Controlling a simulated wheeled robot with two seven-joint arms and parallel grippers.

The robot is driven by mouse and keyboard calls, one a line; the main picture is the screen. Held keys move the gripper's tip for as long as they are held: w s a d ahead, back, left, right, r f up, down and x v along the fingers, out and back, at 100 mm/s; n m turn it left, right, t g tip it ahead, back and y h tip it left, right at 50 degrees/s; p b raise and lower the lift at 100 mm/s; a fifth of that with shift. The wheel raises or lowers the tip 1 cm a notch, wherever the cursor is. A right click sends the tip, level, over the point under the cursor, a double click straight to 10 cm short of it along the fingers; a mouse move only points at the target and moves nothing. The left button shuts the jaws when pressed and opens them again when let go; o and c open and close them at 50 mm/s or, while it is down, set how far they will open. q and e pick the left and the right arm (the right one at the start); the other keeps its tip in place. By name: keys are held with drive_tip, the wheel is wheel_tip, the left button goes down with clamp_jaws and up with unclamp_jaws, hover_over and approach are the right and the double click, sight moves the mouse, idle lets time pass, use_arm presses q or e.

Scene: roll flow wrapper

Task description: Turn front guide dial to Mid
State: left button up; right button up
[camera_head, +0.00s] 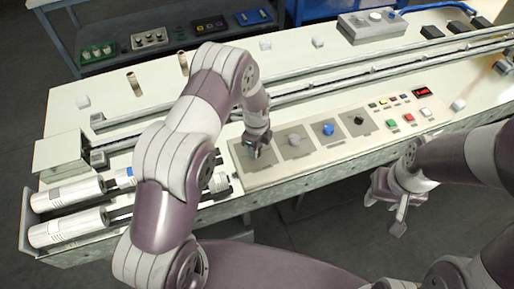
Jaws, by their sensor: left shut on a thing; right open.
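A grey control panel (272,170) on the front of the machine carries a row of dials on square plates. I see a white dial (294,140), a blue dial (328,129) and a black dial (359,120). My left gripper (257,153) points down at the leftmost plate and is shut on the dial there, which its fingers mostly hide. The dial labels are too small to read, so its setting cannot be told. My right gripper (390,208) is open and empty in front of the machine's front edge, apart from the panel.
Red, green and white buttons (408,118) and a red display (422,92) sit right of the dials. Two white rolls (68,228) lie at the left end. A long rail (310,88) runs behind the panel. Floor is free in front.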

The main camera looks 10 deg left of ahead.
use_arm(q)
drive_tip(key=m, duration=0.3)
drive_tip(key=shift+a+m+b, duration=0.1)
drive_tip(key=shift+m+b, duration=0.3)
drive_tip(key=shift+w+r+m, duration=0.1)
drive_tip(key=shift+m, duration=0.8)
drive_tip(key=shift+r, duration=0.1)
drive_tip(key=o, duration=1)
drive_tip(key=shift+o, duration=0.2)
drive_tip(key=shift+a, duration=0.1)
